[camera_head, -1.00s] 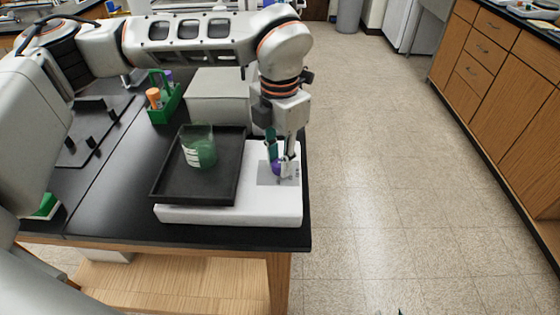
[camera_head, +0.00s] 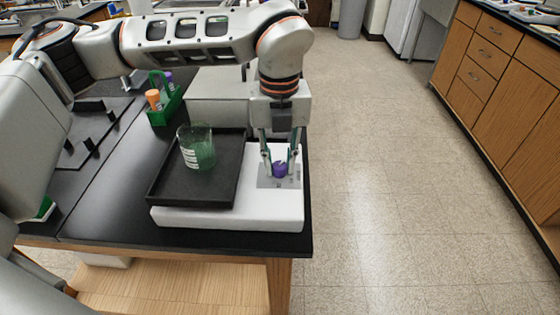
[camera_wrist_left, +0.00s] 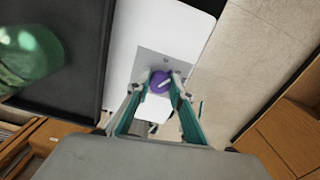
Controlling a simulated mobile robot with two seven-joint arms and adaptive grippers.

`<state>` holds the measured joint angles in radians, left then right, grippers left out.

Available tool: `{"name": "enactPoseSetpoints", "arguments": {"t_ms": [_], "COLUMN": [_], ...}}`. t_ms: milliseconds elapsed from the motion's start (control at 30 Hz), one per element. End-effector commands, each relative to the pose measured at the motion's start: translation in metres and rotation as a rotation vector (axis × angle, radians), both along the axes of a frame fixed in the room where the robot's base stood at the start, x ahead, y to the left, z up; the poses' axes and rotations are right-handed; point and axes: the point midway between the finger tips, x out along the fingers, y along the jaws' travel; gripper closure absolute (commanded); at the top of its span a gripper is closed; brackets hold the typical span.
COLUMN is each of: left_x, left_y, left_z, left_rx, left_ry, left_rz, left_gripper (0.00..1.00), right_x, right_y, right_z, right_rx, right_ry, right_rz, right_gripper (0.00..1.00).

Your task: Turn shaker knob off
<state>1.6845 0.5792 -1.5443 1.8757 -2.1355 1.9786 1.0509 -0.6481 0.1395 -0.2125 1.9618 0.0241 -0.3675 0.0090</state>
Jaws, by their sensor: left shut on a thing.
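The shaker (camera_head: 225,217) is a white flat box with a black tray (camera_head: 190,189) on its left part. Its purple knob (camera_head: 280,170) sits on a grey panel (camera_head: 263,182) at the right end. In the left wrist view the knob (camera_wrist_left: 161,82) has a white pointer line, slanting up to the right. My left gripper (camera_head: 280,168) points down from above and is shut on the knob, one finger on each side. A beaker (camera_head: 197,148) with green liquid stands upright in the tray. My right gripper is not in view.
A green rack (camera_head: 164,105) with orange- and purple-capped tubes stands behind the tray. A grey box (camera_head: 220,97) stands behind the shaker. The black bench (camera_head: 105,215) ends just right of the shaker, with open floor beyond.

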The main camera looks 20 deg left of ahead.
Motion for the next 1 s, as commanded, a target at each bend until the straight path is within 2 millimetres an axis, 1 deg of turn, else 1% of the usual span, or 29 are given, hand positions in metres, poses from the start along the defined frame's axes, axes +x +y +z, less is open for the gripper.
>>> {"name": "enactPoseSetpoints", "arguments": {"t_ms": [200,500,800,1000], "left_x": [0.0003,0.0004,0.0001,0.0001], "left_y": [0.0005,0.0009,0.0013,0.0013], "left_z": [0.0007,0.0013,0.0015,0.0016], "left_rx": [-0.001,-0.002,-0.002,-0.002], "left_ry": [-0.002,-0.004,-0.004,-0.004], "left_rz": [0.207,0.459,0.62,0.667], "left_gripper": [1.0,1.0,1.0,1.0], "right_x": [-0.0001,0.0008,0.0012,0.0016], "right_y": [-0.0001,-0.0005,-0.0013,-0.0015], "right_z": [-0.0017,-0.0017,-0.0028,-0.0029], "right_rx": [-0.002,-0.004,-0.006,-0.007], "right_ry": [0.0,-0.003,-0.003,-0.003], "right_rz": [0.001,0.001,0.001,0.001], "right_gripper": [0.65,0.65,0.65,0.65]}}
